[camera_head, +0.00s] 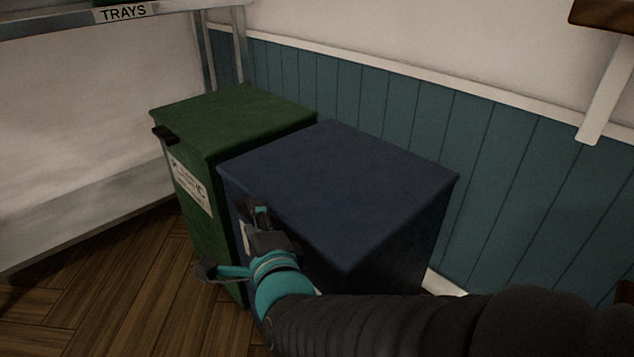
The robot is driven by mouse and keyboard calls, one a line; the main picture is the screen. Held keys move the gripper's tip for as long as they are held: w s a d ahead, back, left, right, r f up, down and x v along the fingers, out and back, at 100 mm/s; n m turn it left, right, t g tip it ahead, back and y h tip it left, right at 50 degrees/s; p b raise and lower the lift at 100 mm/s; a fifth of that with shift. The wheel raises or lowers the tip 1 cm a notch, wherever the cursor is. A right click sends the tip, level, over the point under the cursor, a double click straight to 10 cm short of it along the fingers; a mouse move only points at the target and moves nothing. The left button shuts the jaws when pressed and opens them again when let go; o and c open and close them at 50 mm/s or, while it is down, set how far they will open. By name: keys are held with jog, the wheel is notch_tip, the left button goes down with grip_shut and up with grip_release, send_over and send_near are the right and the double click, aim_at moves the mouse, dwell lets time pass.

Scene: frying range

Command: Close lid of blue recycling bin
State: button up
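The blue recycling bin (395,250) stands against the panelled wall, right of a green bin. Its blue lid (340,180) lies flat across the top and looks shut. My gripper (232,238) is at the bin's front left edge, just below the lid's level. Its fingers are spread wide apart, one near the lid's front edge and one lower, over the floor side. Nothing shows between them. I cannot tell whether a finger touches the bin. The arm and gripper hide part of the bin's front and its label.
A green bin (230,120) with a closed lid and a white label stands close beside the blue one. A metal shelf marked TRAYS (125,13) is at the left. A wooden ledge on a white bracket (607,100) juts out at upper right. Wooden floor (120,285) is clear at lower left.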

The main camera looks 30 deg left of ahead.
jog(key=shift+w+d+f, duration=0.15)
jog(key=shift+w+d, duration=0.05)
jog(key=shift+d, duration=0.05)
jog(key=shift+s+d, duration=0.15)
jog(key=shift+d, duration=0.35)
jog(key=v, duration=0.6)
jog(key=shift+s, duration=0.45)
jog(key=shift+s+a, duration=0.15)
